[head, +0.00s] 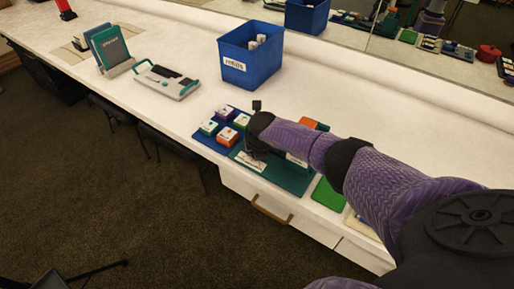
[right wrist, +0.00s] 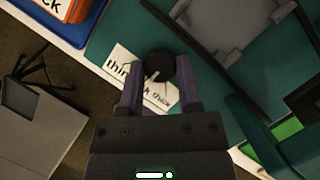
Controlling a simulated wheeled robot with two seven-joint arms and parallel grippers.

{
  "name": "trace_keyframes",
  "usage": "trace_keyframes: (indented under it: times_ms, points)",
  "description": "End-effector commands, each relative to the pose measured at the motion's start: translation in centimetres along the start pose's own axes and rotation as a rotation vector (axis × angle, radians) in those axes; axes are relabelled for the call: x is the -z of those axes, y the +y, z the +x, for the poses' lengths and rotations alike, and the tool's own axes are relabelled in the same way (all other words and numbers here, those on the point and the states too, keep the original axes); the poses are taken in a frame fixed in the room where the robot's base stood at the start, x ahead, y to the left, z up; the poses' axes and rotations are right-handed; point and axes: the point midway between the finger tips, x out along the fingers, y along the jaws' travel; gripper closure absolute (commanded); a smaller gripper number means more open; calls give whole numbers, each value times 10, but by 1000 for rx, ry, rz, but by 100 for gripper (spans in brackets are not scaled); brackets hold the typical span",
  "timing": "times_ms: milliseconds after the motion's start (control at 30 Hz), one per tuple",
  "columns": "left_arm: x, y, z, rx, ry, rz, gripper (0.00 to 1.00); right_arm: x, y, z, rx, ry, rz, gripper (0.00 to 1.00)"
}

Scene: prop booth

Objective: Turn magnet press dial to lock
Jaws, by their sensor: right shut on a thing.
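The magnet press has a teal-green base (head: 290,178) on the counter, and it also fills much of the right wrist view (right wrist: 215,50). Its dial, a dark round knob (right wrist: 160,64) with a pale mark, sits between the purple fingers of my right gripper (right wrist: 160,82), which is shut on it. A white card (right wrist: 125,65) with black lettering lies on the base beneath the fingers; it also shows in the head view (head: 251,162). My right arm hides much of the press and the dial in the head view. My left gripper is not in view.
A blue tray (head: 205,139) with several small coloured boxes stands left of the press. A blue bin (head: 250,66) stands behind. A white-and-teal device (head: 166,80) and upright teal folders (head: 110,45) are farther left. A green mat (head: 327,194) lies to the right.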

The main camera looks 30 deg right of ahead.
Motion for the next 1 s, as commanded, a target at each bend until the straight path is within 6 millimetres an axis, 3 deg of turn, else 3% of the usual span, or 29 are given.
trace_keyframes:
  times_ms: [467, 500, 567, 867, 1000]
  points:
    - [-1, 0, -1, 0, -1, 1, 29, -1, 0, 0, 5, -2, 13, 100]
    - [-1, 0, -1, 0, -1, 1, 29, -1, 0, 0, 5, -2, 13, 55]
    - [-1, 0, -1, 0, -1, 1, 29, -1, 0, 0, 5, -2, 13, 42]
    - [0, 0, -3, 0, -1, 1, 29, -1, 0, -3, 5, -1, 12, 42]
    - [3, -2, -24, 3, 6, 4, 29, -4, 0, -28, 3, -3, 11, 42]
